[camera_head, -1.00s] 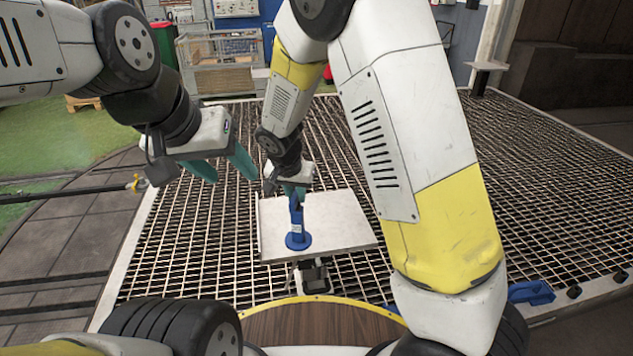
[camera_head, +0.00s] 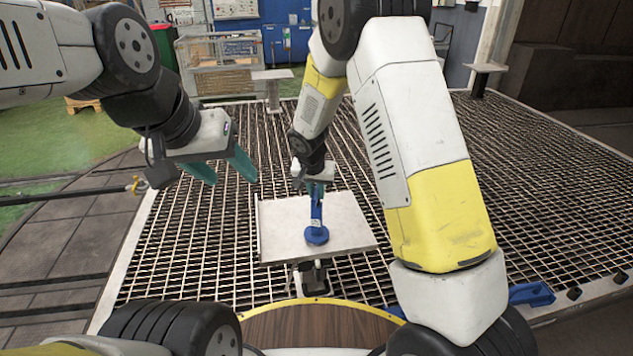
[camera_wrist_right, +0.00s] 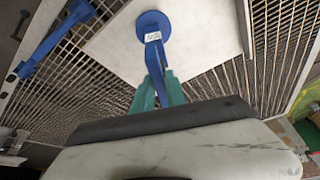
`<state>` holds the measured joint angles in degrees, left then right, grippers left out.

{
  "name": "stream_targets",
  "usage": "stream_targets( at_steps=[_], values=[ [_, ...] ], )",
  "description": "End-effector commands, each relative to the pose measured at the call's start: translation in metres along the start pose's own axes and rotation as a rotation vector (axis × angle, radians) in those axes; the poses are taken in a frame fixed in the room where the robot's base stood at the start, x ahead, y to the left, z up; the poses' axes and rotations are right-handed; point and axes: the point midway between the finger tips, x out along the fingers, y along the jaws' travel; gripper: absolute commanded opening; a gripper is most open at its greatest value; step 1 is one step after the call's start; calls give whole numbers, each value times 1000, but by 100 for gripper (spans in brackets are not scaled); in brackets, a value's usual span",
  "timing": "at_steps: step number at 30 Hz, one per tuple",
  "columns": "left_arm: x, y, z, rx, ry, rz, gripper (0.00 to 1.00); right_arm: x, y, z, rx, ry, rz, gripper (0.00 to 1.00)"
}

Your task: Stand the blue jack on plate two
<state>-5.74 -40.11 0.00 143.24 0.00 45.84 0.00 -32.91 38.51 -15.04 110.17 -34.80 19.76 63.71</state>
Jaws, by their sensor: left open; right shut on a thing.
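The blue jack (camera_head: 316,234), with a round base and a slim upright body, is upright over the pale tray (camera_head: 350,220) in front of me. I cannot tell whether its base touches the tray. My right gripper (camera_head: 316,188) is shut on the jack's upper part. The right wrist view shows the green fingers (camera_wrist_right: 158,92) around the blue body, with the round base (camera_wrist_right: 152,24) beyond over the pale surface. My left gripper (camera_head: 230,176) is open and empty, left of the tray. No plate number can be read.
A second blue piece (camera_head: 531,293) lies at the front right edge. The open grating (camera_head: 190,240) surrounds the tray.

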Motion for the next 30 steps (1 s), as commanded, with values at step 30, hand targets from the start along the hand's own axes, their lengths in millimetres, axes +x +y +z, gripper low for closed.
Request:
stream_targets(
  at_steps=[30],
  values=[
    [0, 0, 0, 0, 0, 0, 54, 0, -1, 2, 0, 3, -3, 39]
  ],
)
